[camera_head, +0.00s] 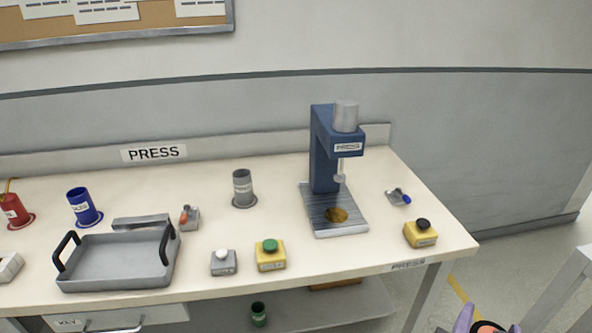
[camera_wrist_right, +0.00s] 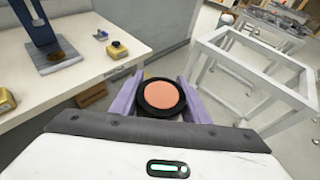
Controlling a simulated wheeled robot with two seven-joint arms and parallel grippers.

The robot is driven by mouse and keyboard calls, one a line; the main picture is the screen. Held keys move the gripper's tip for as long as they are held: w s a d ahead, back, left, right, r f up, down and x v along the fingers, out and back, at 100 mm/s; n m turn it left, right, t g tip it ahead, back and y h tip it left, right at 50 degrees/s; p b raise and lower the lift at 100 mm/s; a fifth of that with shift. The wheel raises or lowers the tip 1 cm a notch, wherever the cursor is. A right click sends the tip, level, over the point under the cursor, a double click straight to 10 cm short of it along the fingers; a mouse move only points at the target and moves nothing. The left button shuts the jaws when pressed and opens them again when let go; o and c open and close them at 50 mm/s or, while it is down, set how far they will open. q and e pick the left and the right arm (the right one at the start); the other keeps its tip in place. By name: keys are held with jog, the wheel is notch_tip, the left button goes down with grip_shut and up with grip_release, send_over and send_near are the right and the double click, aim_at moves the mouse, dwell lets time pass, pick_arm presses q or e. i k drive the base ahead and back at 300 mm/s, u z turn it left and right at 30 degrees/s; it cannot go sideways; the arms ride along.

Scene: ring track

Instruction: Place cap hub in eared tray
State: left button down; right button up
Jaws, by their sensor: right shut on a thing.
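The eared tray (camera_head: 112,282) is a grey shallow tray with two raised black handles. It stands empty on the left part of the press table in the head view. The cap hub (camera_wrist_right: 161,95) is a round black piece with a salmon-orange face. My right gripper (camera_wrist_right: 160,98) has its purple fingers shut on it, one at each side. In the head view, the right gripper (camera_head: 484,327) shows only at the bottom edge, in front of the table's right corner and well away from the tray. My left gripper is not in view.
A blue press (camera_head: 325,150) stands at the back of the table (camera_head: 300,275). A blue cup (camera_head: 82,205) is behind the tray. A white frame stand (camera_wrist_right: 235,75) is at the right.

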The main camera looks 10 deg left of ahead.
aim_at(110, 273)
jog(key=z, duration=0.2)
jog(key=k, duration=0.3)
jog(key=u, duration=1.6)
jog(key=i, duration=0.85)
jog(key=u, duration=0.95)
